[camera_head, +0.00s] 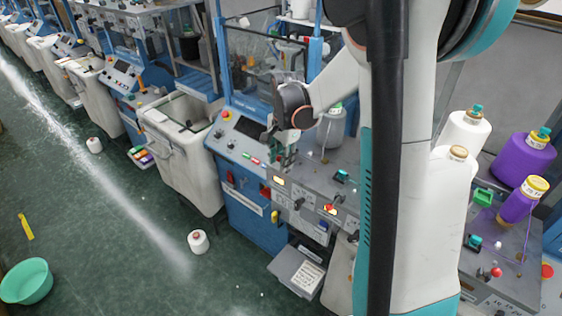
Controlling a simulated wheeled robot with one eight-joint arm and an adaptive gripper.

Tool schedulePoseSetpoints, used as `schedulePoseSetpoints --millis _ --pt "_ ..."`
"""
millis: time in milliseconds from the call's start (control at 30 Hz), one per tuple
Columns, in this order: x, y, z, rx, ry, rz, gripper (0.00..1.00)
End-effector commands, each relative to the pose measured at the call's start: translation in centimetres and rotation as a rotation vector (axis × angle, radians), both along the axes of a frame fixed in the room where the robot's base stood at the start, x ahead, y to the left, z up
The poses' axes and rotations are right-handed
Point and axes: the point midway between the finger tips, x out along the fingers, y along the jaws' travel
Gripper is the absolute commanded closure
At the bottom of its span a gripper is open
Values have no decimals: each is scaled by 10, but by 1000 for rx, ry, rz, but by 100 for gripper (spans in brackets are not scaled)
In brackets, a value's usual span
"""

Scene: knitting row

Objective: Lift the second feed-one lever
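The nearest blue and grey knitting machine has a grey front ledge (315,200) carrying labels, lit buttons and small lever-like parts. One small dark lever (298,204) sticks out of the ledge's front face. A second dark one (353,237) shows further right, close to my arm. I cannot read which is the second feed-one lever. My gripper (282,158) points down over the left end of the ledge, to the left of and above the first dark lever. Its fingers are small and blend with the machine, so I cannot tell how far apart they are.
A control panel (238,137) lies left of my gripper. White and purple yarn cones (526,157) stand right of my arm. A white bin (180,150), a cone on the floor (198,241) and a green basin (26,281) are at left. My arm hides part of the ledge.

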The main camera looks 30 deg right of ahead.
Motion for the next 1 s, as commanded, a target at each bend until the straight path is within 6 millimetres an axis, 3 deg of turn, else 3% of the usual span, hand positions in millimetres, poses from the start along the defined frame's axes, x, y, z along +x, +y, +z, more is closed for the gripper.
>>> schedulePoseSetpoints --millis 167,467,600,1000 --pt "1 0 -13 0 0 0 69" --pt "1 0 -14 0 0 0 69" --pt "1 0 -14 0 0 0 98" --pt "1 0 -14 5 2 -1 100"
